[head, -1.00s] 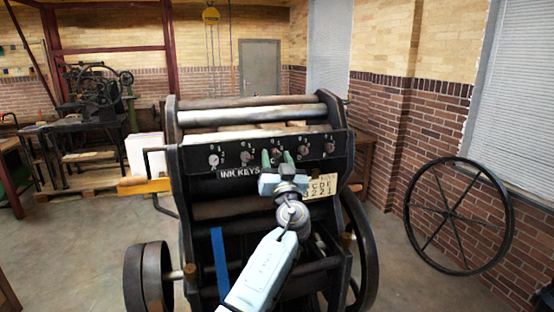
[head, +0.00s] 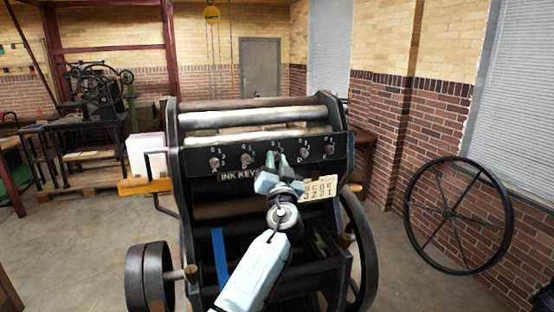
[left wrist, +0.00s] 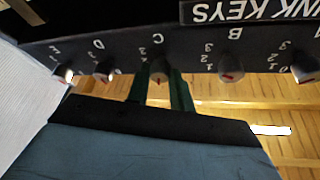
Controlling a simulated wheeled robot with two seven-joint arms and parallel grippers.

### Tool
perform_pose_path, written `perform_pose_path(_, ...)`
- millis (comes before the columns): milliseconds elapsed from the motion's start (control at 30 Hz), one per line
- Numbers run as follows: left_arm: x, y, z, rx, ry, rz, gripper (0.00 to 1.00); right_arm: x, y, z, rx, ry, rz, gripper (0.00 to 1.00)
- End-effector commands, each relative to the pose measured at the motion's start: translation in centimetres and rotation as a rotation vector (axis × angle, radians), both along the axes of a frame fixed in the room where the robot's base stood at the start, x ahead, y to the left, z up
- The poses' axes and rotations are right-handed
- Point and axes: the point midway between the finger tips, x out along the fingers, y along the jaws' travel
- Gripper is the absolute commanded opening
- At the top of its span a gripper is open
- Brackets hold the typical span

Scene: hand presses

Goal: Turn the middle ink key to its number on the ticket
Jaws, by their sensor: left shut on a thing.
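The middle ink key, knob C (left wrist: 158,72), sits on the black panel in the left wrist view, which shows the panel upside down. Its red mark is on its lower side in that picture. My left gripper (head: 277,160) is shut on this key, with one green finger on each side; the fingers also show in the left wrist view (left wrist: 160,90). In the head view the gripper mostly hides the key. The cream ticket (head: 320,189) hangs below the panel, right of the gripper. It carries a row of letters above a row of digits, its left part covered and its digits small. My right gripper is out of view.
Knobs A (head: 214,162) and B (head: 245,160) are left of the gripper, D (head: 304,156) and E (head: 328,151) right of it, all close by. The INK KEYS label (head: 236,176) is just below. A large spoked wheel (head: 459,215) leans by the brick wall.

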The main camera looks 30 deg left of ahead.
Motion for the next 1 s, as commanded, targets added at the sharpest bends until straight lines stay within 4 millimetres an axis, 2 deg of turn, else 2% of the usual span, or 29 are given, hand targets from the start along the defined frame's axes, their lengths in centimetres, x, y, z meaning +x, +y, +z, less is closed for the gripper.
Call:
perform_pose_path(100, -0.1, 0.0, 0.3, 0.070, 0.084, -0.003, 0.00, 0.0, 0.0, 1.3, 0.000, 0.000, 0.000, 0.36)
perform_pose_path(400, -0.2, 0.1, 0.5, 0.255, 0.298, -0.003, 0.00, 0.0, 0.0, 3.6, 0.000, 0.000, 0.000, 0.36)
perform_pose_path(1000, -0.3, 0.3, 0.6, 0.605, 0.708, -0.001, 0.00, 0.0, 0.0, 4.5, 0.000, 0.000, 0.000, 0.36)
